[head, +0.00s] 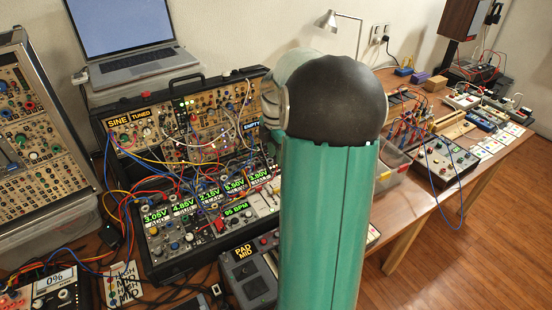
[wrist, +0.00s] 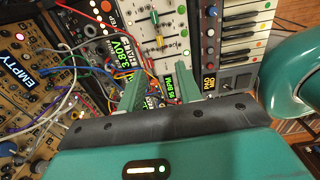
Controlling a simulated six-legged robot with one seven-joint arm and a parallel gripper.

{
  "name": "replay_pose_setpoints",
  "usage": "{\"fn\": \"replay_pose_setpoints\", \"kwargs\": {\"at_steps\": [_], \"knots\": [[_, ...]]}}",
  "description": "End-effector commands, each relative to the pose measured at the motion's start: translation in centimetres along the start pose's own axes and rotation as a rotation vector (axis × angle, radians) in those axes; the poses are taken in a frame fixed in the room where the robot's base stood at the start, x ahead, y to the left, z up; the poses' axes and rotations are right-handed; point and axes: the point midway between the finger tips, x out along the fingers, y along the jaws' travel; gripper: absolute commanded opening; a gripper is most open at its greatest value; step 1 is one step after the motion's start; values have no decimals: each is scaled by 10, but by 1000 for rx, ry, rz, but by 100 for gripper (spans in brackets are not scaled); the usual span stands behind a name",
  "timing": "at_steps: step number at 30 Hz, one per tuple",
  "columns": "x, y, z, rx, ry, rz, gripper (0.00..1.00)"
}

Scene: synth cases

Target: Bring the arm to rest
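My arm shows in the head view as a green link topped by a black joint cover, standing upright in front of the modular synth case (head: 180,262). It hides my gripper in that view. In the wrist view my gripper (wrist: 160,86) has its two green fingers apart, with nothing held between them. Beyond the fingers are the case's panels and a bundle of patch cables (wrist: 128,76). I cannot tell whether the fingertips touch the cables.
A laptop (head: 122,40) stands behind the case. A second synth rack (head: 40,150) is at the left. A keyboard unit (wrist: 235,40) lies beside the panels. A pad unit (head: 250,285) is in front. The wooden floor (head: 470,260) at the right is clear.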

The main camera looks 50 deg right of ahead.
Motion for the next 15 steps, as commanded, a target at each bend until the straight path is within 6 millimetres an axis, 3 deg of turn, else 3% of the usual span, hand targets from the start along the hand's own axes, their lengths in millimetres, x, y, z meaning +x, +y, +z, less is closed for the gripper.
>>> {"fn": "replay_pose_setpoints", "kwargs": {"at_steps": [15], "knots": [[-2,0,-3,4,-3,2,35]]}}
